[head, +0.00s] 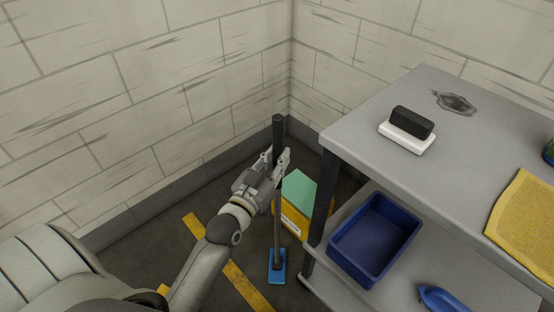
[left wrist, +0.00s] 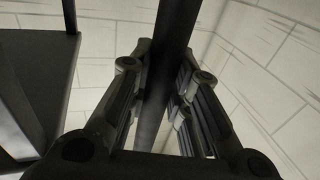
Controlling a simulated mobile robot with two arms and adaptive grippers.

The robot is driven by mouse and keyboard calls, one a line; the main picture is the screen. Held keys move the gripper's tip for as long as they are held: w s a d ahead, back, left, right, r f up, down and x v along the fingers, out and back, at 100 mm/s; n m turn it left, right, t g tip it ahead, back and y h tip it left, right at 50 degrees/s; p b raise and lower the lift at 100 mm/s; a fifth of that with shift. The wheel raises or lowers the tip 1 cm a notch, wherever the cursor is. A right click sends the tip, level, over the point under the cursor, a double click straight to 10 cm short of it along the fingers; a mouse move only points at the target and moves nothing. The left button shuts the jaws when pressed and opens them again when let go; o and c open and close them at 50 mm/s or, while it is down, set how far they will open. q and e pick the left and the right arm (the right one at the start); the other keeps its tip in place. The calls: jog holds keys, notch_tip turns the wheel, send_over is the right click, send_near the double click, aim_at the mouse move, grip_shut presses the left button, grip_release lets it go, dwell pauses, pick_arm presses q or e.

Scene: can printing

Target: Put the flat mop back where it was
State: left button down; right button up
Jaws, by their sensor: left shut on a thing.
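The flat mop (head: 278,230) stands close to upright near the wall corner, left of the shelf table. It has a dark handle and a small blue flat head (head: 277,266) low down by the floor. Whether the head touches the floor I cannot tell. My left gripper (head: 279,165) is shut on the upper part of the handle. In the left wrist view the dark handle (left wrist: 172,40) runs between the two fingers of my left gripper (left wrist: 163,85). My right gripper is not in view.
A yellow box with a green top (head: 299,188) stands behind the handle. The grey shelf table (head: 350,125) is close on the right, bearing a black-and-white eraser-like block (head: 408,139) and a yellow cloth (head: 522,225). A blue bin (head: 345,245) sits on its lower shelf. Floor at the left wall is clear.

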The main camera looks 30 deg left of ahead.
pick_arm(q)
jog(key=shift+r, duration=0.15)
jog(key=c, duration=1.3)
grip_release()
jog(key=shift+f, duration=0.25)
jog(key=shift+c, duration=0.2)
jog(key=shift+r, duration=0.1)
jog(key=shift+s, duration=0.15)
jog(key=s+p, duration=0.1)
jog(key=s, duration=1)
jog(key=s+d+f+m+g+h, duration=0.2)
jog(key=s+d+f+g, duration=0.1)
jog(key=d+f+g, duration=0.5)
jog(key=s+a+f+g+y, duration=0.2)
jog(key=s+f+g, duration=0.3)
jog(key=s, duration=0.6)
jog(key=shift+s+a+f+g, duration=0.2)
jog(key=shift+a+f+g, duration=0.2)
jog(key=shift+g, duration=0.6)
